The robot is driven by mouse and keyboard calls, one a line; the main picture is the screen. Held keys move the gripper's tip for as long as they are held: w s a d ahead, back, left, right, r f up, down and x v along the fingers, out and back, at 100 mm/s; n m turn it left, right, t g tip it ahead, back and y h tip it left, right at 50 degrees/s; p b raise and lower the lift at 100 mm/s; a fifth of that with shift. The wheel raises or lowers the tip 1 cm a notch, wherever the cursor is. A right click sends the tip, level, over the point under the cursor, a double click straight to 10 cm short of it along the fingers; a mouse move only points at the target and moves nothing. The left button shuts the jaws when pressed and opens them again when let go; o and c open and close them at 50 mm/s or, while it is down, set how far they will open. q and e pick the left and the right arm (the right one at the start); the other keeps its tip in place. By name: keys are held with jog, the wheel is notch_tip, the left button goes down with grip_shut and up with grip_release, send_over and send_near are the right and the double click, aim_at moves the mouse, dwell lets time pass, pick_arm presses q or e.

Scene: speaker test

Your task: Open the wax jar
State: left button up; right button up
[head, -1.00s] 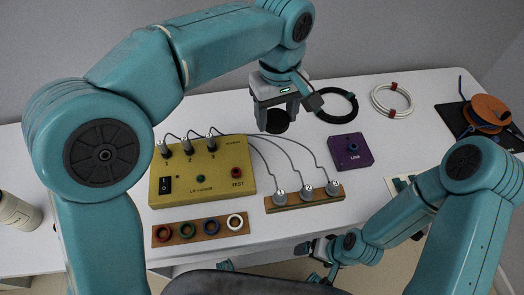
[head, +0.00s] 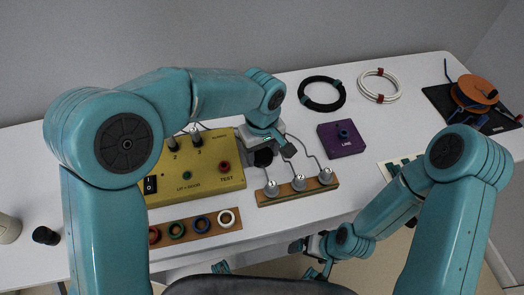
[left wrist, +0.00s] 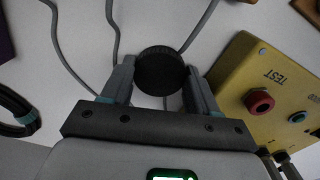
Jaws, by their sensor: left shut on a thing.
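My left gripper (head: 261,150) is shut on a black round piece with a ridged edge, which shows between its fingers in the left wrist view (left wrist: 160,70). It looks like a screw lid or a jar seen from its lid end; which, I cannot tell. The gripper is over the white table, just right of the yellow box. A pale cylinder (head: 8,229), cut off by the left edge, and a small black cylinder (head: 46,236) stand at the far left. No wax jar label is readable. My right gripper (head: 315,262) is low by the table's front edge, its jaws unclear.
The yellow test box (head: 208,177), a wooden strip with metal knobs (head: 317,187) and a strip of coloured rings (head: 187,232) lie close by. The purple LINE box (head: 341,140), cable coils (head: 322,93) and an orange spool (head: 472,90) are to the right. Thin grey wires cross the table.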

aim_at(262, 155)
pick_arm(q)
jog(key=shift+f, duration=0.15)
jog(key=o, duration=0.9)
jog(key=shift+r, duration=0.35)
notch_tip(262, 155, up, 12)
jog(key=shift+f+p, duration=0.1)
jog(key=shift+p, duration=0.95)
